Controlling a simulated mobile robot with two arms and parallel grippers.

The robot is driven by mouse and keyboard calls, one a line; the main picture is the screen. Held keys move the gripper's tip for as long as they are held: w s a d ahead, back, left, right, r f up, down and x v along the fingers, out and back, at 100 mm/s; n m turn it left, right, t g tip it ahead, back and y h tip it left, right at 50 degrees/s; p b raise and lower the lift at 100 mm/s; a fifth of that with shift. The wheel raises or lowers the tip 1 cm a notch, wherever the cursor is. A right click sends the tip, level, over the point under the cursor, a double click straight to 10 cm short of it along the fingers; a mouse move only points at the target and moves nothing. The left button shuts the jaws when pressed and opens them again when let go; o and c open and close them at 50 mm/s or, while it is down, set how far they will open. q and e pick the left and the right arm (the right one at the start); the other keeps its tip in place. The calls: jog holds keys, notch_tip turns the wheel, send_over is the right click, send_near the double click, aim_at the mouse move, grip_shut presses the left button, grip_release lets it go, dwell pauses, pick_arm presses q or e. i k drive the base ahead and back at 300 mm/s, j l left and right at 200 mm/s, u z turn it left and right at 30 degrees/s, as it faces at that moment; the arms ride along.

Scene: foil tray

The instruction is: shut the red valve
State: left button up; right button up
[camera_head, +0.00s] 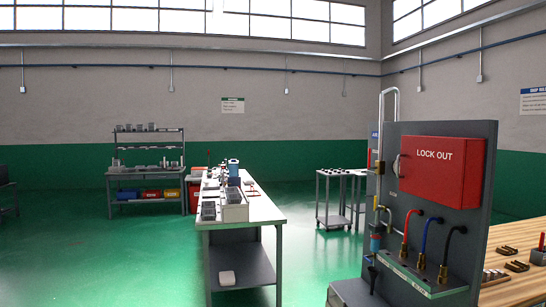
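I cannot clearly make out a red valve. A grey upright panel (482,240) stands at the right and carries a red box (445,186) marked LOCK OUT. A metal pipe (382,125) runs up the panel's left edge, with a small yellow part beside it. Lower down is a small blue and red fitting (376,243), too small to tell what it is. Red, blue and black hoses (424,240) end in brass fittings above a pale green ledge (425,277). Neither of my grippers is in view.
A white-topped workbench (265,212) with boxes and tools stands in the middle. A wooden table (515,292) is right of the panel. A grey cart (335,205) and a shelf bench (147,172) stand farther back.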

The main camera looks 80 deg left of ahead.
aim_at(370, 149)
jog(key=i+j+u, duration=0.2)
jog(key=j+u, duration=0.2)
jog(key=j, duration=0.15)
jog(key=i+j+u, duration=0.25)
jog(key=j+u, duration=0.15)
jog(key=i+j+u, duration=0.35)
jog(key=j, duration=0.2)
jog(key=i+j+u, duration=0.4)
jog(key=i+j, duration=0.2)
jog(key=i, duration=0.2)
jog(key=i+j, duration=0.25)
jog(key=i, duration=0.15)
jog(key=i+j, duration=0.2)
jog(key=i, duration=0.15)
